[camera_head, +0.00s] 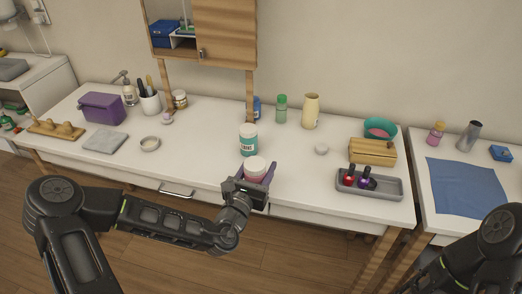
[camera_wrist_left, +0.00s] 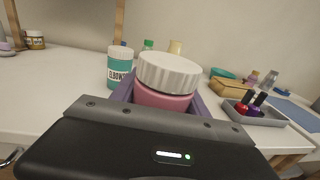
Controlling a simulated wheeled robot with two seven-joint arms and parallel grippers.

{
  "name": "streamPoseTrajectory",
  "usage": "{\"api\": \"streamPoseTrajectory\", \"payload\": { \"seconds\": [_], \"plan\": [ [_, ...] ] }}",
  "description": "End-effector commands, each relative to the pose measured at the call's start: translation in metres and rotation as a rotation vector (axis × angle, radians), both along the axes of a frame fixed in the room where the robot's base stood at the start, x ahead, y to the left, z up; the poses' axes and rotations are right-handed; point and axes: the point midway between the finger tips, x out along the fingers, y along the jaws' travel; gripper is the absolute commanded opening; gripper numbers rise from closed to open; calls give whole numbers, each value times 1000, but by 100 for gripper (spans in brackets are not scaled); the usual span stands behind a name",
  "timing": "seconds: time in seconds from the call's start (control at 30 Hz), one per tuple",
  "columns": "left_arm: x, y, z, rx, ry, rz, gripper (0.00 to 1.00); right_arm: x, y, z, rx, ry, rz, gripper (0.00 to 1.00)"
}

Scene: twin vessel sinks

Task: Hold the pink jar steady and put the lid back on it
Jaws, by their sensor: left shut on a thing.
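The pink jar (camera_wrist_left: 162,98) is between the purple fingers of my left gripper (camera_head: 257,172), which is shut on it near the front edge of the table. A white ribbed lid (camera_wrist_left: 168,72) sits on top of the jar; it looks about level, but I cannot tell whether it is screwed down. In the head view the lid (camera_head: 257,164) hides most of the jar. My right arm shows at the lower right of the head view, its gripper out of the picture.
A teal-labelled jar (camera_head: 248,140) stands just behind the pink jar. A small white round piece (camera_head: 321,149) lies to the right. A grey tray (camera_head: 394,188) with nail polish bottles and a wooden box (camera_head: 372,151) stand further right. The table left of the gripper is mostly clear.

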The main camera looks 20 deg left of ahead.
Motion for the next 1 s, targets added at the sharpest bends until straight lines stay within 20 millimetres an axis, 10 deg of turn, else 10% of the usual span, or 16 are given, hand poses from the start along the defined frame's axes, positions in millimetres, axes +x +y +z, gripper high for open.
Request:
{"api": "streamPoseTrajectory", "payload": {
  "seconds": [0.6,1.0],
  "plan": [
    [-82,-121,-52,-1,1,-542,0,0,0,0,0,0,0,78],
    [-93,-136,-59,0,0,-616,0,0,0,0,0,0,0,78]
  ]
}}
